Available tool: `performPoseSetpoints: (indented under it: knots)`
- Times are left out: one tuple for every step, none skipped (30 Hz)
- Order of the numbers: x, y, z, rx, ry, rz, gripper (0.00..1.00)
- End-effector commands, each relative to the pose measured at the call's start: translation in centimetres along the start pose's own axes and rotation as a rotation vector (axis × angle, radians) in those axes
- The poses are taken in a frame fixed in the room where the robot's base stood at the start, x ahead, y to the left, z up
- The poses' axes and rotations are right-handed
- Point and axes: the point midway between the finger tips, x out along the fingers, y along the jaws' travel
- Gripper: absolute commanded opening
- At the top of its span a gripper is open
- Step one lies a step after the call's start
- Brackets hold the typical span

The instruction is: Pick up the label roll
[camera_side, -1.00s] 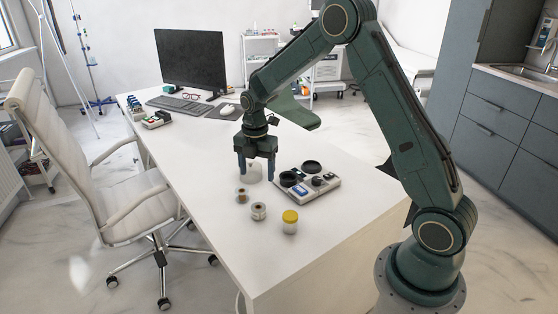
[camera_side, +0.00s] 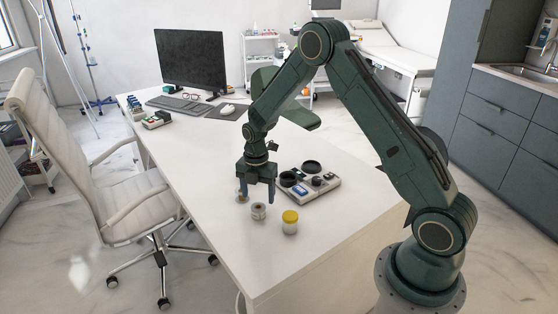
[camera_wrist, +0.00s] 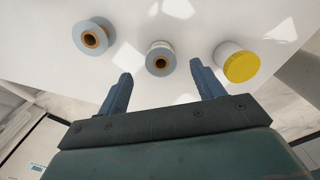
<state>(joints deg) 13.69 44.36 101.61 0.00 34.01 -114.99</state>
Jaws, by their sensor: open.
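Two small rolls with brown cores stand on the white desk; I cannot tell for sure which is the label roll. The nearer roll (camera_side: 259,212) also shows in the wrist view (camera_wrist: 160,58), in line with the gap between my fingertips. The other roll (camera_side: 241,198) is partly behind my left finger in the side view; in the wrist view it is at upper left, with a wide grey rim (camera_wrist: 93,36). My gripper (camera_side: 257,201) is open and empty, pointing down just above and behind the nearer roll. Its fingers (camera_wrist: 161,70) are apart in the wrist view.
A yellow-lidded jar (camera_side: 290,223) stands right of the nearer roll, and in the wrist view (camera_wrist: 241,65) it lies just beyond the right finger. A grey tray (camera_side: 323,189) with dark round items is behind right. The desk's front (camera_side: 275,265) is bare.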

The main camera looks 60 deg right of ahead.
Motion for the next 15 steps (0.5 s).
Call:
performPoseSetpoints:
  knots:
    - [0.4, 0.0, 0.0, 0.0, 0.001, -0.001, 0.67]
    - [0.5, 0.0, 0.0, 0.0, 0.001, -0.001, 0.67]
    - [0.7, 0.0, 0.0, 0.0, 0.001, -0.001, 0.67]
    - [0.7, 0.0, 0.0, 0.0, 0.001, -0.001, 0.67]
    - [0.8, 0.0, 0.0, 0.0, 0.0, -0.001, 0.67]
    - [0.8, 0.0, 0.0, 0.0, 0.0, -0.001, 0.67]
    - [0.8, 0.0, 0.0, 0.0, 0.0, 0.0, 0.67]
    - [0.8, 0.0, 0.0, 0.0, 0.0, 0.0, 0.67]
    - [0.8, 0.0, 0.0, 0.0, 0.0, 0.0, 0.67]
    - [0.8, 0.0, 0.0, 0.0, 0.0, -0.001, 0.67]
    - [0.9, 0.0, 0.0, 0.0, 0.0, -0.001, 0.67]
    - [1.1, 0.0, -0.1, 0.0, 0.001, -0.001, 0.67]
    - [1.3, 0.0, -0.1, 0.0, 0.001, -0.001, 0.67]
    - [1.5, 0.0, -0.1, 0.0, 0.001, -0.001, 0.67]
    - [1.9, -0.1, -0.1, 0.0, 0.001, -0.002, 0.67]
